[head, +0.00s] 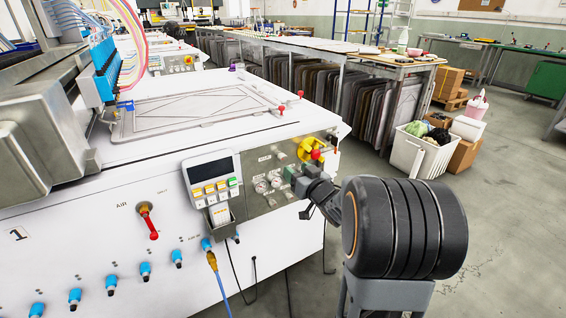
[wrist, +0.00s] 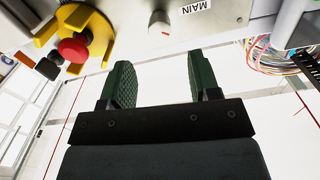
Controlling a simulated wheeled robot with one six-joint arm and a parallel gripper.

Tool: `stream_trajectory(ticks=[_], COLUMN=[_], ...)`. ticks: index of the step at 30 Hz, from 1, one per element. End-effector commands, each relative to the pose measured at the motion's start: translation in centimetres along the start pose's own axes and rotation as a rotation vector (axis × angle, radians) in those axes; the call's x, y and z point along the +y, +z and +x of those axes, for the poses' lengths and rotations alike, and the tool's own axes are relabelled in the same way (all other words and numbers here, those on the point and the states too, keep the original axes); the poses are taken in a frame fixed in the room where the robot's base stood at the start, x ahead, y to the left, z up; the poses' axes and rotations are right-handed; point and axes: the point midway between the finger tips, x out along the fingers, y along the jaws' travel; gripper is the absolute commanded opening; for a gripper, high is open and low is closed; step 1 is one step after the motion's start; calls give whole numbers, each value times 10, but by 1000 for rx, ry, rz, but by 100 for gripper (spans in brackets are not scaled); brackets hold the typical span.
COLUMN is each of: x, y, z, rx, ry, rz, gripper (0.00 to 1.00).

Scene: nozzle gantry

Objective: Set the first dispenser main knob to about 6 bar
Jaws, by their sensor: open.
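The main knob (wrist: 160,24) is a small grey-white knob with a red mark, at the top of the wrist view. The label MAIN (wrist: 197,7) appears upside down beside it. My gripper (wrist: 160,78) is open, with two green textured fingers spread apart. The knob lies beyond the fingertips, roughly between them in the picture, and no finger appears to touch it. In the head view my gripper (head: 296,178) is close to the grey control panel (head: 252,206) at the machine's right end.
A red emergency button (wrist: 72,48) with a yellow guard (wrist: 97,35) sits close to the knob. A red-handled AIR valve (head: 150,222) is farther left.

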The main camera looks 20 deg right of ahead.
Motion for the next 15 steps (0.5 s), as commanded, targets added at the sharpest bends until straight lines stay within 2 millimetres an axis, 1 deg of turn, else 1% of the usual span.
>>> stream_trajectory(ticks=[1,6,12,15], x=[-1,-1,0,0], y=[3,2,2,1], z=[11,42,70,78], rx=[0,0,-1,0], ry=[-4,-2,0,1], rz=[0,-1,-1,0], gripper=[56,56,56,56])
